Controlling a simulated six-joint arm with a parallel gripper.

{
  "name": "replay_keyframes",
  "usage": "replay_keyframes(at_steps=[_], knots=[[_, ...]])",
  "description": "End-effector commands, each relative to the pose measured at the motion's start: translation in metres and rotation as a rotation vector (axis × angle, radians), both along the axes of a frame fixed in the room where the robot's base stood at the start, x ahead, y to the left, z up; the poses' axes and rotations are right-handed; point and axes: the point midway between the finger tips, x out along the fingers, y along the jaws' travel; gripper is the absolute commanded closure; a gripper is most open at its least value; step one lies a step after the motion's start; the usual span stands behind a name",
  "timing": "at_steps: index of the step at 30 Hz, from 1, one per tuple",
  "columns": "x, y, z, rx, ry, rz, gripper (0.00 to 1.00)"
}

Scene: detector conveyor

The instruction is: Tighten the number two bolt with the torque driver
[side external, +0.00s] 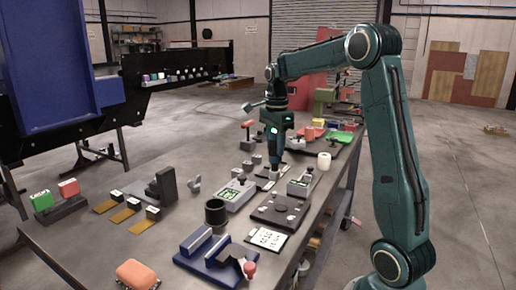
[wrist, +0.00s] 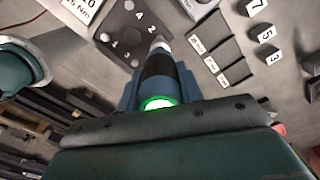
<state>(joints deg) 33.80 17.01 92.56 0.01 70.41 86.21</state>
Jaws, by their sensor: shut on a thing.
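My gripper (side external: 277,153) points down over the middle of the bench. It is shut on the torque driver (wrist: 159,70), a dark cylinder with a lit green ring and a pale tip. In the wrist view a dark bolt plate (wrist: 117,48) carries round bolts with white numbers. The driver's tip is beside the number 2 at the plate's right side. The tip covers the number two bolt there. I cannot tell whether the tip touches it.
A white panel reading in Nm (wrist: 78,8) adjoins the plate. A labelled slot tray (wrist: 216,60) and numbered blocks (wrist: 267,34) lie to the right.

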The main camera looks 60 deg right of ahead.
Motion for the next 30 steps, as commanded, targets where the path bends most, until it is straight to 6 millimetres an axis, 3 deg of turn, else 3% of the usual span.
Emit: replay_keyframes(at_steps=[18,30], knots=[[0.000,0.000,-0.029,0.000,0.000,0.000,1.00],[0.000,0.000,-0.033,-0.001,-0.002,0.000,1.00]])
